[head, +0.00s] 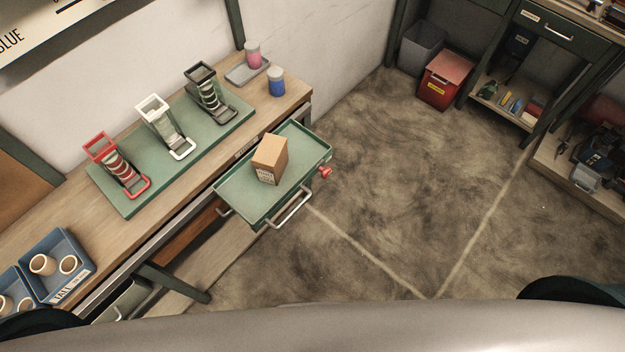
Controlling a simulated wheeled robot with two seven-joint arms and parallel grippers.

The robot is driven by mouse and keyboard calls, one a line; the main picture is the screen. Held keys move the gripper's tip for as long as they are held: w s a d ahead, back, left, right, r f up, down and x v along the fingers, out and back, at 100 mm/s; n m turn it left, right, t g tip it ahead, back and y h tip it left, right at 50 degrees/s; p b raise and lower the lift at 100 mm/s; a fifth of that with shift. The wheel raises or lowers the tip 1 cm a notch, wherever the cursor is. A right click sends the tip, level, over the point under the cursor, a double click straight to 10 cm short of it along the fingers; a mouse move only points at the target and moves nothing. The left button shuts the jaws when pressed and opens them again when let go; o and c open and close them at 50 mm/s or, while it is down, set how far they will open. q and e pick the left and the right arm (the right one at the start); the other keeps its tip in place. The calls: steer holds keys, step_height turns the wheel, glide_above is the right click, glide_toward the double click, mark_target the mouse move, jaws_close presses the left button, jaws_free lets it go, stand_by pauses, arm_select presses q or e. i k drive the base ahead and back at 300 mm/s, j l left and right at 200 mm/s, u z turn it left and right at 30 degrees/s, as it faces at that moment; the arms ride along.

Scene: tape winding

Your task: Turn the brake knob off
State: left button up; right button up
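A small red knob (325,173) sticks out from the right side of a green tray-like drawer (226,196), close to its front right corner. I take it to be the brake knob; its setting is too small to read. A brown cardboard box (270,158) with a printed label stands in the drawer. A pale bar handle (290,209) runs along the drawer's front. Neither of my grippers shows in the head view, and nothing touches the knob.
The wooden workbench (205,172) carries a green board (128,207) with red, white and black dispensers, blue bins of tape rolls (68,264), and pink and blue cans. Open floor (400,190) lies right of the drawer. A red box (445,82) and shelves stand at the back right.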

mark_target(326, 172)
steer(key=l+u, duration=0.5)
steer(key=u, duration=0.25)
steer(key=l+u, duration=0.35)
steer(key=k+l+u, duration=0.1)
steer(key=l, duration=0.3)
steer(key=k+l+u, duration=0.1)
steer(key=l, duration=0.3)
steer(key=k+l+u, duration=0.1)
steer(key=l, duration=0.3)
steer(key=k+l, duration=0.1)
steer(key=l, duration=0.25)
steer(key=k+l+u, duration=0.15)
steer(key=l, duration=0.25)
steer(key=k+l, duration=0.1)
steer(key=l, duration=0.2)
steer(key=k+l, duration=0.1)
steer(key=l, duration=0.2)
